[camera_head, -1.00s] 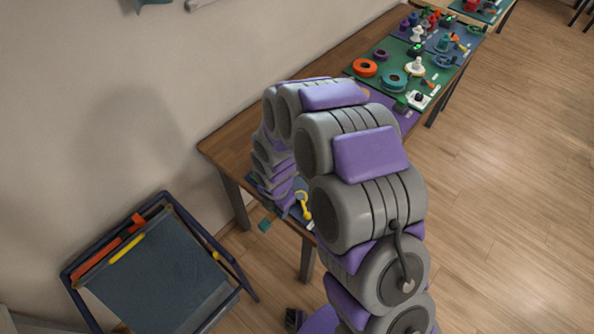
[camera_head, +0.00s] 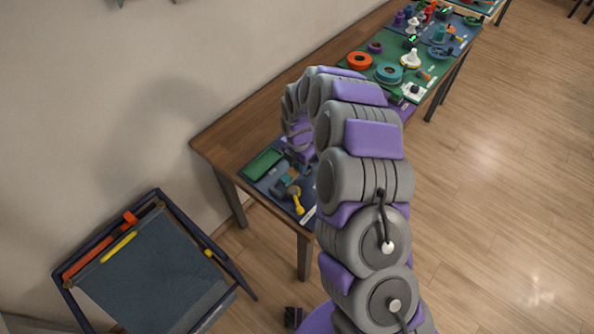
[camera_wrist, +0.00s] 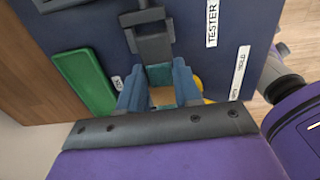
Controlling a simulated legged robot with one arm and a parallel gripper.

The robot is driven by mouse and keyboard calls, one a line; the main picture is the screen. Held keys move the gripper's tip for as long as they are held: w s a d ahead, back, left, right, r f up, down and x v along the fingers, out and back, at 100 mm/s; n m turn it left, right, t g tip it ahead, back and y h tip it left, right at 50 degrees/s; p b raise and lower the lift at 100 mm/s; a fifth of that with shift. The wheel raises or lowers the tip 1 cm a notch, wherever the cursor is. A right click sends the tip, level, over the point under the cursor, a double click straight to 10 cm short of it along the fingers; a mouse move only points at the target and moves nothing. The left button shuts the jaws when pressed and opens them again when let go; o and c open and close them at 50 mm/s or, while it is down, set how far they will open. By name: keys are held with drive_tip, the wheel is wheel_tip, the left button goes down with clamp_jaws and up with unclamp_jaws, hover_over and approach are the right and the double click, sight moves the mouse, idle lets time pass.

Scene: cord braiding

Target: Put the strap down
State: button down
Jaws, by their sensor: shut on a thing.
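My gripper (camera_wrist: 160,92) shows at the bottom middle of the wrist view, its two blue-grey fingers close together over the dark blue board (camera_wrist: 195,20). A small tan piece (camera_wrist: 163,97) shows between the fingers; I take it for part of the strap, but most of it is hidden. A dark grey fixture (camera_wrist: 152,45) lies on the board just beyond the fingertips; I cannot tell whether they touch. In the head view the arm curves down over the table's near end, and the board (camera_head: 262,184) shows partly there.
A green block (camera_wrist: 86,82) lies left of the fingers. White labels (camera_wrist: 240,72) are on the board's right, and a yellow piece (camera_head: 297,199) is near its front edge. A dark-framed stand (camera_head: 160,265) is at lower left. Several parts crowd the far green mat (camera_head: 428,78).

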sight(294, 166)
drive_tip(key=f, duration=0.1)
drive_tip(key=a+f+b, duration=0.1)
drive_tip(key=f, duration=0.1)
drive_tip(key=shift+s+f, duration=0.15)
drive_tip(key=shift+f, duration=0.1)
drive_tip(key=shift+a, duration=0.25)
drive_tip(key=c, duration=0.8)
unclamp_jaws()
drive_tip(key=shift+d, duration=0.25)
